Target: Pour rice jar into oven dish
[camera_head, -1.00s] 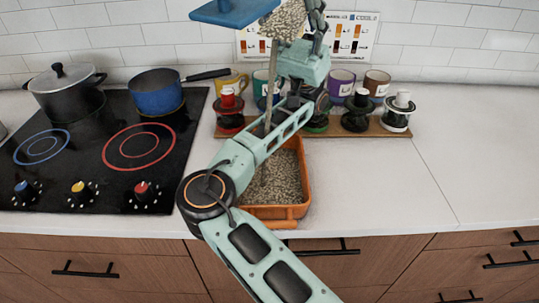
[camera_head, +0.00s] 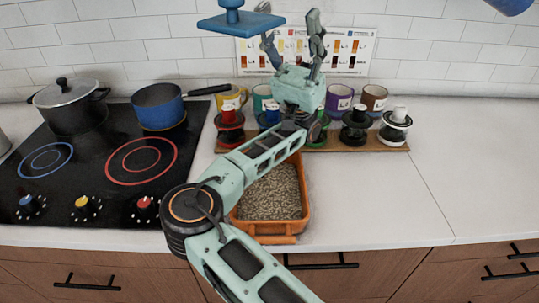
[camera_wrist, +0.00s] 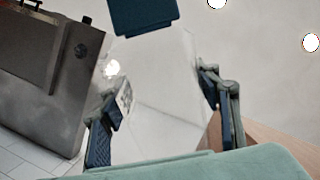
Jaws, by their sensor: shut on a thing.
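The orange oven dish (camera_head: 272,228) sits on the counter, partly behind my arm in the head view, with a bed of rice (camera_head: 272,195) in it. My gripper (camera_head: 291,32) is raised above and behind the dish, its fingers apart around the clear rice jar. The jar is hard to see in the head view; in the wrist view its see-through body (camera_wrist: 160,80) shows faintly between the fingers, with no rice visible in it. A blue lid-like piece with a knob (camera_head: 240,22) is left of the fingers; whether it joins the jar is unclear.
A black cooktop (camera_head: 90,180) with a grey pot (camera_head: 72,108) and blue pan (camera_head: 158,105) is at left. The right counter (camera_head: 450,180) is clear.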

